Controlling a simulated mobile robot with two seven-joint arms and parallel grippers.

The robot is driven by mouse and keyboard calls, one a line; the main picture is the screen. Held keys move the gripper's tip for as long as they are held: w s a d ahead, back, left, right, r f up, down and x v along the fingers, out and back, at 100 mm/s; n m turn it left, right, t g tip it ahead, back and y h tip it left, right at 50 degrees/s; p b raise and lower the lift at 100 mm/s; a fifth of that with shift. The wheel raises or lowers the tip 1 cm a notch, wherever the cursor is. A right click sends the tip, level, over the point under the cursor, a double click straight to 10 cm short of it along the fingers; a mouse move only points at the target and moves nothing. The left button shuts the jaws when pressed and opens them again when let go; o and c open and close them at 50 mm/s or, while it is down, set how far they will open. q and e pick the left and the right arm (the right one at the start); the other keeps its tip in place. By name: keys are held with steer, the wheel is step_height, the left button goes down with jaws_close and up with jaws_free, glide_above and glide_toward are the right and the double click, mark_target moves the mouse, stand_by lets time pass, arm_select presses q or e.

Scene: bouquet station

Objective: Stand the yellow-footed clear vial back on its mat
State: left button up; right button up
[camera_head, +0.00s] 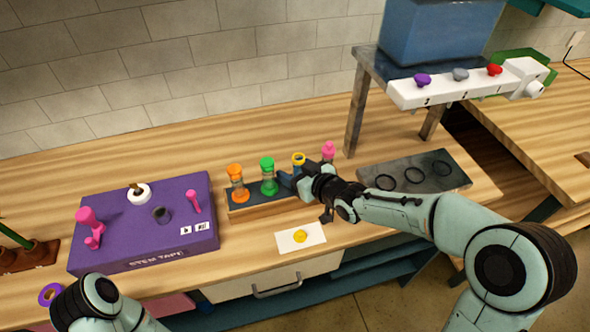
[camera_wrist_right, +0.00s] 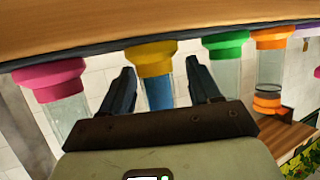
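The yellow-footed vial stands upright on the dark rack between the green and pink vials. Its yellow ring (camera_head: 298,159) shows in the head view, with the lower part hidden by my right gripper (camera_head: 287,178). In the right wrist view, which looks inverted, the yellow foot (camera_wrist_right: 154,58) meets the rack and the body looks blue inside. My right gripper (camera_wrist_right: 162,82) is open, one finger on each side of this vial, with visible gaps. The white mat (camera_head: 315,240) with a yellow disc (camera_head: 300,236) lies in front of the rack. My left gripper is not visible.
Orange (camera_head: 236,180), green (camera_head: 268,178) and pink (camera_head: 328,150) vials stand close by on the rack (camera_head: 257,204). A purple box (camera_head: 130,215) is on the left, a grey plate with rings (camera_head: 414,172) on the right. A purple ring (camera_head: 50,293) shows beside my left arm.

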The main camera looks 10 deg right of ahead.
steer(key=shift+r, duration=0.1)
steer(key=shift+r, duration=0.3)
arm_select(q)
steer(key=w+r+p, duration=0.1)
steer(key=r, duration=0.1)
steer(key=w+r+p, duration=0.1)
steer(key=p, duration=0.1)
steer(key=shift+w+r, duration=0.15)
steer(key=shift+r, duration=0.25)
arm_select(e)
steer(key=v, duration=1.2)
steer(key=shift+f, duration=0.2)
